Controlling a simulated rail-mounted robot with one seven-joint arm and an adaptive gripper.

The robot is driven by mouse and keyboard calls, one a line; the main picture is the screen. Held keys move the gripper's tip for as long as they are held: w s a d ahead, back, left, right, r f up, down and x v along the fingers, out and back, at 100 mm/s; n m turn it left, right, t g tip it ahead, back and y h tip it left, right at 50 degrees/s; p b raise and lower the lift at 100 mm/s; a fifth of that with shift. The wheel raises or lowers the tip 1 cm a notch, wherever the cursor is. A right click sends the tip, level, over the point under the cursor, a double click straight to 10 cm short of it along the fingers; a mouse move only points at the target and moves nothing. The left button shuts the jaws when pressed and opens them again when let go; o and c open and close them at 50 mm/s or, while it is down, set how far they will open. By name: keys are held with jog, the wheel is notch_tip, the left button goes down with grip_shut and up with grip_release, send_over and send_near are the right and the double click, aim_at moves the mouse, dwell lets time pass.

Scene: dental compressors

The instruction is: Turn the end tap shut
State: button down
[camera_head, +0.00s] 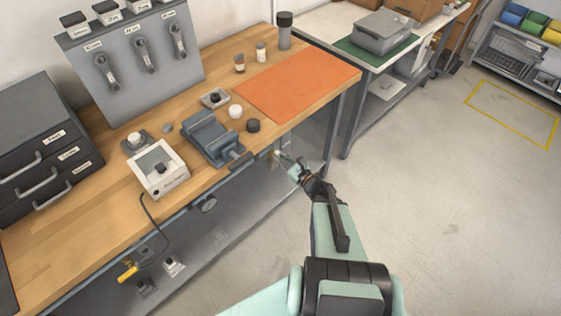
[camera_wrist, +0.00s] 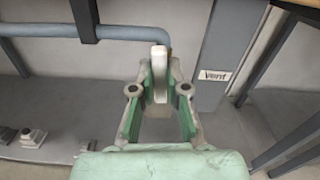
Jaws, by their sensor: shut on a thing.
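The end tap's pale lever (camera_wrist: 159,70) stands at the right end of a blue-grey pipe (camera_wrist: 115,34) in the wrist view. My gripper (camera_wrist: 160,78) has its two fingertips on either side of the lever and is shut on it. The lever's lower part sits between the green-padded fingers. The tap's body behind the lever is hidden. In the camera_head view my gripper (camera_head: 281,160) reaches in below the bench's front edge. The lever is too small there to make out clearly.
A grey post with a "Vent" label (camera_wrist: 214,75) stands right of the lever. Bench legs run close by on the right. The wooden bench (camera_head: 90,215) holds a blue-grey vise (camera_head: 210,138) just above my gripper. The floor (camera_head: 440,200) to the right is clear.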

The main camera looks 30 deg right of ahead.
jog(key=n+b, duration=0.2)
jog(key=n, duration=0.3)
jog(key=a+f+n+b, duration=0.1)
jog(key=n+b, duration=0.1)
jog(key=n, duration=0.4)
jog(key=a+f+n+b, duration=0.1)
jog(key=n+b, duration=0.2)
jog(key=n, duration=0.2)
jog(key=shift+s+f, duration=0.15)
jog(key=shift+s, duration=0.1)
jog(key=shift+n, duration=0.4)
jog(key=c, duration=1.2)
grip_release()
jog(key=shift+o, duration=0.2)
